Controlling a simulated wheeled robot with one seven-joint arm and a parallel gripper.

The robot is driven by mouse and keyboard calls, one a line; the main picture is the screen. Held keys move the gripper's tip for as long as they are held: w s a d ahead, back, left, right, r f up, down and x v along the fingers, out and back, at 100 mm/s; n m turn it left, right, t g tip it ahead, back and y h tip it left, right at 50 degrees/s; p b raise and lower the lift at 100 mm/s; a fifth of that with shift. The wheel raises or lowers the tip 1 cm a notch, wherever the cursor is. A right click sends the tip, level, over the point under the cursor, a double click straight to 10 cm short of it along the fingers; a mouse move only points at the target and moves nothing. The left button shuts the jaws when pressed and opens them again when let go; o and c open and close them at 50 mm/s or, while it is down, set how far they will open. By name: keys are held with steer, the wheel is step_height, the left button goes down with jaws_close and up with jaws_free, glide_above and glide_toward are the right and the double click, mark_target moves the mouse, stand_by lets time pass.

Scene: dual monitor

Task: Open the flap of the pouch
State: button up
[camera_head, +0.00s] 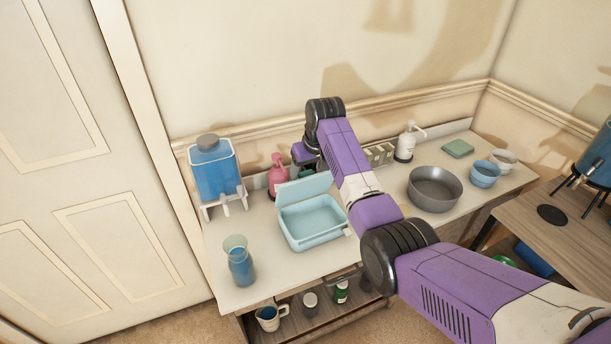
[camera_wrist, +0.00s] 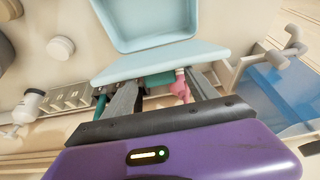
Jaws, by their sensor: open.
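The pouch (camera_head: 311,222) is a light blue, box-shaped container on the white counter. Its inside shows, and its flap (camera_head: 303,189) stands raised along the back edge. In the wrist view the flap (camera_wrist: 160,62) is a pale band below the pouch's hollow (camera_wrist: 150,22). My gripper (camera_wrist: 162,88) is open, its two grey fingers apart with their tips close to the flap's edge. I cannot tell whether they touch it. In the head view my gripper is behind the pouch, mostly hidden by my arm.
A pink pump bottle (camera_head: 277,174) and a blue dispenser (camera_head: 213,170) stand left of my gripper. A blue glass (camera_head: 239,262) is at the front left. A grey bowl (camera_head: 435,188) and white pump bottle (camera_head: 406,142) are to the right. The wall is close behind.

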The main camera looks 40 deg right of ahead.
steer(key=shift+v, duration=0.9)
steer(key=shift+c, duration=0.5)
